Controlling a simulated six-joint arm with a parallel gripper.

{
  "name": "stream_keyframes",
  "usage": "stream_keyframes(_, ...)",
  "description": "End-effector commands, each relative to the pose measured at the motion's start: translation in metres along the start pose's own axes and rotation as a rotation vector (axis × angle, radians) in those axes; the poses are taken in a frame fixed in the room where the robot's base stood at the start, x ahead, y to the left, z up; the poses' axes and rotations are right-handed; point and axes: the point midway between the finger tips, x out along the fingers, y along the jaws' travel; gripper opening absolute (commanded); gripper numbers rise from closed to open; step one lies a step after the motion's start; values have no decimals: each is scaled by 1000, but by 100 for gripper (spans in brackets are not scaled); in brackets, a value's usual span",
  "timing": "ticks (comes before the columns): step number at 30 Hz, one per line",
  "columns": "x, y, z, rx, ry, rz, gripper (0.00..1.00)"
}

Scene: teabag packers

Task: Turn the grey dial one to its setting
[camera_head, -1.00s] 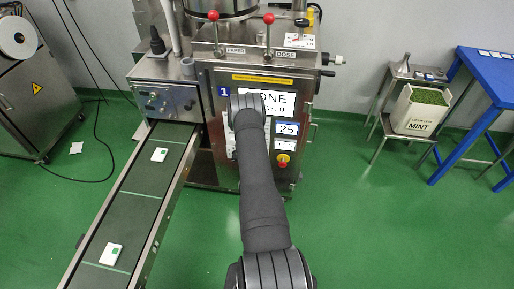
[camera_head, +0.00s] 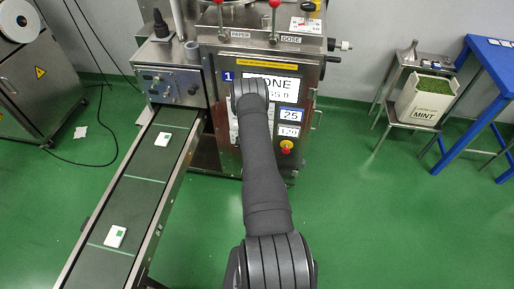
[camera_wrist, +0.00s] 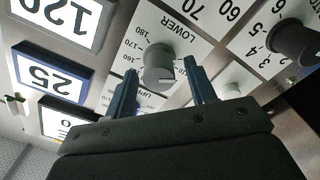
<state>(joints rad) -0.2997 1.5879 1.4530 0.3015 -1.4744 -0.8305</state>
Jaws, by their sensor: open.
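The grey dial (camera_wrist: 158,66) labelled LOWER shows in the wrist view on a white scale plate with printed numbers, which appears upside down. My gripper (camera_wrist: 161,70) is open. Its two blue fingers stand on either side of the dial, with a visible gap on each side. The dial's face with a light pointer mark is in sight between the fingertips. In the head view, my arm hides the gripper and the dial in front of the machine panel (camera_head: 262,130).
A black dial (camera_wrist: 294,40) sits to the right in the wrist view. Displays reading 25 (camera_wrist: 50,77) and 120 (camera_wrist: 62,18) are at left. In the head view, an emergency stop (camera_head: 286,147) is right of my arm, and a conveyor (camera_head: 135,200) with packets runs at left.

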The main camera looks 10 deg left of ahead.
Motion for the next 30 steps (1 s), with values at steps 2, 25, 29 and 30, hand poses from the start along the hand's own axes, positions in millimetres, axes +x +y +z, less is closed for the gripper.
stream_keyframes(2,-13,-1,0,-1,-1,-4,51)
stream_keyframes(25,-163,0,0,-2,-1,-2,51)
stream_keyframes(29,-166,0,0,-1,0,-1,51)
stream_keyframes(30,-166,0,0,-1,0,-1,51)
